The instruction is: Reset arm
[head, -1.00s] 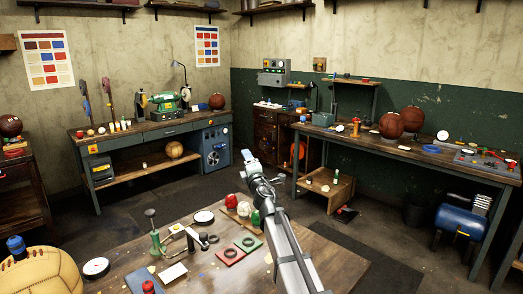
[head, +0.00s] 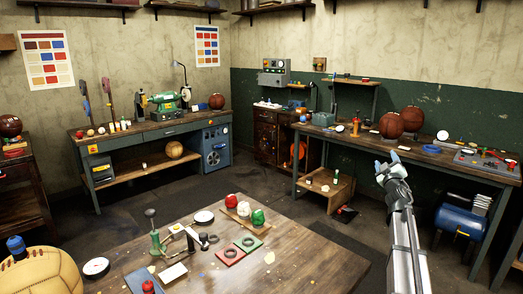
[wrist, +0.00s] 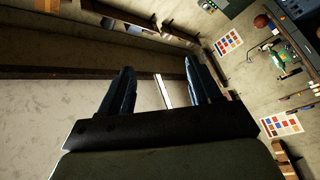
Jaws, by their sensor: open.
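My gripper (head: 385,168) is raised at the right of the head view, in the air past the right edge of the near table (head: 325,252). It holds nothing. In the wrist view my gripper (wrist: 160,88) shows two dark fingers spread apart, with only the wall and shelves behind them. No object is between or touching the fingers.
The near table carries a red, a white and a green small ball (head: 258,217) on a strip, a green press (head: 155,240), and a tan ball (head: 42,274). A long bench (head: 350,139) with brown balls and a blue tank (head: 461,220) stand behind my arm.

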